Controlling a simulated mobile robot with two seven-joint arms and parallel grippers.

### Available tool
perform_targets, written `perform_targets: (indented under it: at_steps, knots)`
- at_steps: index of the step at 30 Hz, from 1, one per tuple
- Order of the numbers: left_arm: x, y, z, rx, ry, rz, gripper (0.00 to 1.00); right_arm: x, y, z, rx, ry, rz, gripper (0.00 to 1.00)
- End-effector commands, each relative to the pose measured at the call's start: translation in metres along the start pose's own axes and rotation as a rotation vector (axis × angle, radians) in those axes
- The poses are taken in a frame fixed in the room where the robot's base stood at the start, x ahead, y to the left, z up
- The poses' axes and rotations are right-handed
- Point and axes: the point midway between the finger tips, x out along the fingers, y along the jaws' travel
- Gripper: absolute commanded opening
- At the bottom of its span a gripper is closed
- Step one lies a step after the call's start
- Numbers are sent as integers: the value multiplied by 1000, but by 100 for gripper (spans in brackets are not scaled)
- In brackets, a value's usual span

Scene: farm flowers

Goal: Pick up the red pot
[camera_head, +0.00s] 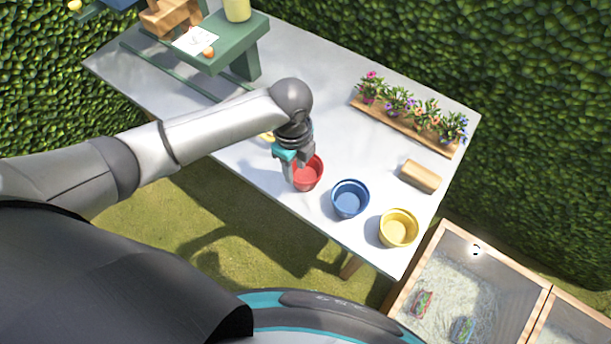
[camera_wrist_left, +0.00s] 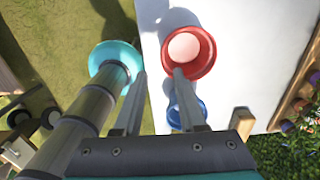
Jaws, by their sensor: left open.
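The red pot (camera_head: 313,175) stands upright near the front edge of the white table, left of a blue pot. My left gripper (camera_head: 296,168) is open, points down, and hides part of the red pot's left side. In the left wrist view the red pot (camera_wrist_left: 188,50) shows its round opening and pale inside. There, one fingertip of my left gripper (camera_wrist_left: 160,72) overlaps the pot's near rim and the other is left of the pot. I cannot tell whether the finger touches the rim. My right gripper is not in view.
The blue pot (camera_head: 350,200) and yellow pot (camera_head: 398,229) stand to the right. A tan block (camera_head: 420,176) and a wooden tray (camera_head: 412,131) of flowers are behind them. A green stand (camera_head: 225,52) is at the back left. A wooden-framed box (camera_head: 440,262) is beside the table.

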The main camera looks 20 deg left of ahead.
Motion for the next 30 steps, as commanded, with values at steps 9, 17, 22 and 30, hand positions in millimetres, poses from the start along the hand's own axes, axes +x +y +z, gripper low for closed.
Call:
perform_targets:
  at_steps: [9,17,22,30]
  knots:
    - [28,-3,3,-1,0,2,40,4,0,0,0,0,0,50]
    - [54,-5,4,1,-1,0,40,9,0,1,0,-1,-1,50]
    - [55,-5,4,1,-2,-1,40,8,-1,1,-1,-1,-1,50]
    - [55,-5,4,0,-1,-1,19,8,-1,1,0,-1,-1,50]
